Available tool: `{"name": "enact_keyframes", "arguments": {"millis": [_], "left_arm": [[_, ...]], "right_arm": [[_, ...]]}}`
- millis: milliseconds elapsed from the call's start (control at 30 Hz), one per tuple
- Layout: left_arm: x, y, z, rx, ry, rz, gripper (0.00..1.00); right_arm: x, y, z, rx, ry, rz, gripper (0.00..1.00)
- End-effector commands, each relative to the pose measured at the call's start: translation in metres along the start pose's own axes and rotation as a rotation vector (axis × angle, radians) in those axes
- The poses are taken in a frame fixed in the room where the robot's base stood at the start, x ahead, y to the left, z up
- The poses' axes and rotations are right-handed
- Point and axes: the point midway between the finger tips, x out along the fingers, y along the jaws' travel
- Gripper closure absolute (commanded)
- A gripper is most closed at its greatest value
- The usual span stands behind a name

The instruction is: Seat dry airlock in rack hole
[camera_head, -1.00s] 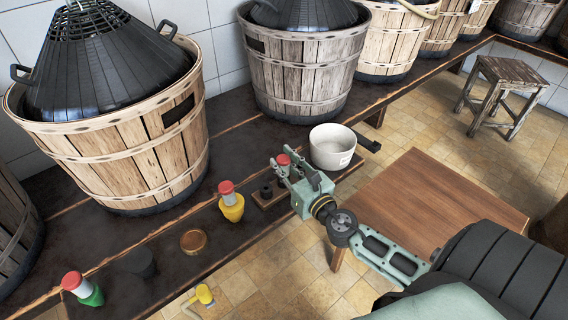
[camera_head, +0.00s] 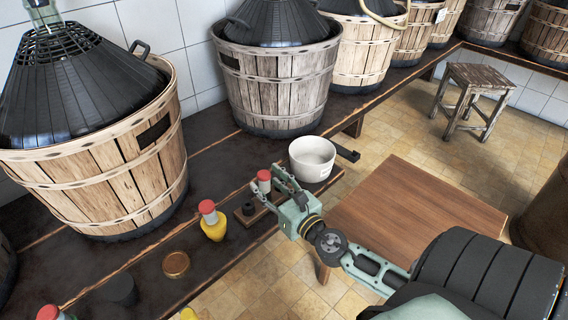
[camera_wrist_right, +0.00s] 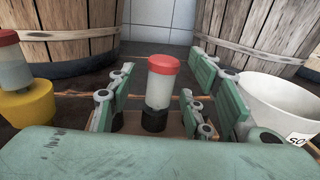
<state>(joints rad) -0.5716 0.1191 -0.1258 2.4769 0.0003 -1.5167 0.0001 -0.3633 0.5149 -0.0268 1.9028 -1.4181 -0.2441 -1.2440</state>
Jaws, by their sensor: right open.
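A pale airlock with a red cap and black base stands upright at the wooden rack; it shows in the head view (camera_head: 264,179) and, larger, in the wrist view (camera_wrist_right: 160,90). Its foot meets the rack (camera_head: 257,216), but I cannot tell how deep it sits in a hole. My right gripper (camera_head: 272,187) is open, with its fingers on either side of the airlock; in the wrist view gaps show between the airlock and both fingers (camera_wrist_right: 162,103). A dark stopper (camera_head: 248,208) is beside it on the rack. My left gripper is not in view.
A white pot (camera_head: 312,160) stands just right of the rack. A yellow-based, red-capped airlock (camera_head: 212,222) and a copper lid (camera_head: 176,264) are to the left on the dark bench. Large baskets (camera_head: 277,85) line the wall behind. A wooden table (camera_head: 415,215) is at the right.

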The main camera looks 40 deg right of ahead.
Motion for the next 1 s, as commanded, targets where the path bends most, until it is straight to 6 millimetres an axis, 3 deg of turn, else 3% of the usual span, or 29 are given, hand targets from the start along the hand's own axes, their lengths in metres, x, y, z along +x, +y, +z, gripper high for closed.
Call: {"name": "enact_keyframes", "arguments": {"millis": [300,500,1000], "left_arm": [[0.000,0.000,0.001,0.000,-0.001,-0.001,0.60],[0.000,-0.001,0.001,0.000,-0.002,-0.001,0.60],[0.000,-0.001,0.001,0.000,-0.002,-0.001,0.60]], "right_arm": [[-0.063,0.000,-0.002,-0.005,0.006,0.000,0.54],[-0.089,0.000,-0.001,-0.004,0.004,0.000,0.54],[-0.100,0.000,0.000,-0.001,0.000,0.000,0.54]]}}
